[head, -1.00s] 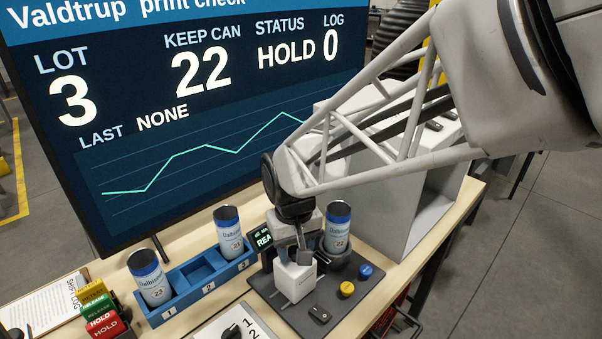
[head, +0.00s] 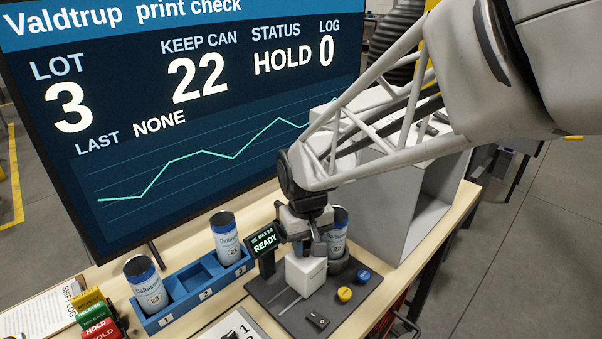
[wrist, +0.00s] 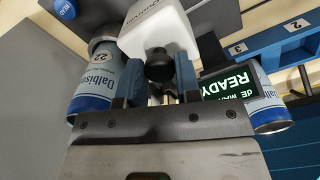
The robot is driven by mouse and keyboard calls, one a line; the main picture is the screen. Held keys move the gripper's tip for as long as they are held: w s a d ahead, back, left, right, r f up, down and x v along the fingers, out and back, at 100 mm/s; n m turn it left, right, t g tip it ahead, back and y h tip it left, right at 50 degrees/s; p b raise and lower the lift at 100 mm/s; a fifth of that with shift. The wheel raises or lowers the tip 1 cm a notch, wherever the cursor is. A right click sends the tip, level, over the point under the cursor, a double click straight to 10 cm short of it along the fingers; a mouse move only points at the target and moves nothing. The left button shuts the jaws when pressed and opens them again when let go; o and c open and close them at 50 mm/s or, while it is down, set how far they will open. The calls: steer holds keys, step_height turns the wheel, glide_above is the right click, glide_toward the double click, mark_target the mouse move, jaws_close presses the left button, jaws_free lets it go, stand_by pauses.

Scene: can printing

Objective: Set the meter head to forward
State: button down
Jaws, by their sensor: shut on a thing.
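The meter head is a white block (head: 306,273) on a dark base with pale rails, in front of the can marked 22 (head: 337,232). A small gap or contact between head and can cannot be told. My gripper (head: 306,246) is above the head, pointing down, and is shut on it. In the wrist view the blue fingertips (wrist: 158,75) sit either side of the head's black knob (wrist: 159,67); the white body (wrist: 158,28) is beyond. The can marked 22 (wrist: 96,75) stands at left there. The small display (head: 264,241) reads READY.
A blue rack (head: 195,293) holds cans in slots 1 and 3; slot 2 is empty. Yellow (head: 344,294) and blue (head: 363,275) buttons and a black switch (head: 317,319) are on the base. A big screen (head: 190,110) stands behind; a grey box (head: 410,215) is at right.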

steer(key=shift+w+d, duration=0.2)
steer(key=c, duration=0.8)
jaws_free()
steer(key=shift+r, duration=3.9)
